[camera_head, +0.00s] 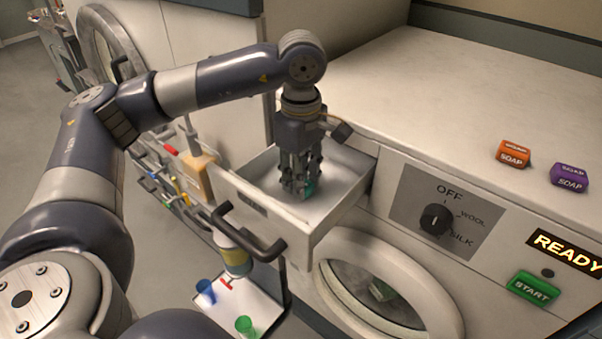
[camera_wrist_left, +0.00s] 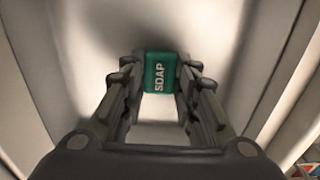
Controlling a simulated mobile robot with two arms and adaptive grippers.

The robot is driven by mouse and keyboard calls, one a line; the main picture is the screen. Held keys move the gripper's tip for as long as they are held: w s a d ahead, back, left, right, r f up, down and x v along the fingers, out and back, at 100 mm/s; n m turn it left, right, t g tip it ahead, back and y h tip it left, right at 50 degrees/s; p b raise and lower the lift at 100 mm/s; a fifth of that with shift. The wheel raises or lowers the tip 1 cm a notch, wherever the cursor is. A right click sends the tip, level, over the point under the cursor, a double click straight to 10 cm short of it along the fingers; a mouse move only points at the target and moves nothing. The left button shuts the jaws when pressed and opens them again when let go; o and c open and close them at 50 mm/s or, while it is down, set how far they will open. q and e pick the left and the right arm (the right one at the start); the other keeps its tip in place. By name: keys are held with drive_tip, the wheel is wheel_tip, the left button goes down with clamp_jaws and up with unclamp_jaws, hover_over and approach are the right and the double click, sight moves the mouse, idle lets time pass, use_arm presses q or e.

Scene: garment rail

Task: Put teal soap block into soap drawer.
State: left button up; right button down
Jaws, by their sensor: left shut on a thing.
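The teal soap block (camera_wrist_left: 160,75) is between the fingertips of my left gripper (camera_wrist_left: 160,84) in the left wrist view, with its SOAP lettering showing. In the head view my left gripper (camera_head: 300,188) points down inside the open soap drawer (camera_head: 343,188), shut on the block. Only a small teal part of the block (camera_head: 309,188) shows there, low in the drawer. I cannot tell whether it touches the drawer floor. The white drawer sticks out from the washing machine's front and has a dark handle. My right gripper is not in view.
An orange soap block (camera_head: 513,154) and a purple soap block (camera_head: 569,176) sit on the machine top (camera_head: 450,85). The dial (camera_head: 436,219) and green START button (camera_head: 535,288) are on the front. A small tray (camera_head: 262,306) with cups is below the drawer.

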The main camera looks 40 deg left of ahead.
use_arm(q)
drive_tip(key=shift+f+b, duration=0.25)
drive_tip(key=shift+b, duration=0.05)
drive_tip(key=o, duration=0.9)
drive_tip(key=shift+r, duration=0.1)
drive_tip(key=shift+r+p, duration=0.35)
drive_tip(key=shift+p, duration=0.05)
wheel_tip(320, 180, up, 7)
drive_tip(key=shift+d+r+b, duration=0.1)
drive_tip(key=shift+r+b, duration=0.05)
drive_tip(key=shift+b, duration=0.9)
drive_tip(key=shift+r+p, duration=0.65)
drive_tip(key=shift+r, duration=1.55)
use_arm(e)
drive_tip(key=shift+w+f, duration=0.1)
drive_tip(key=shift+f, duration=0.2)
use_arm(q)
drive_tip(key=shift+s+f, duration=0.1)
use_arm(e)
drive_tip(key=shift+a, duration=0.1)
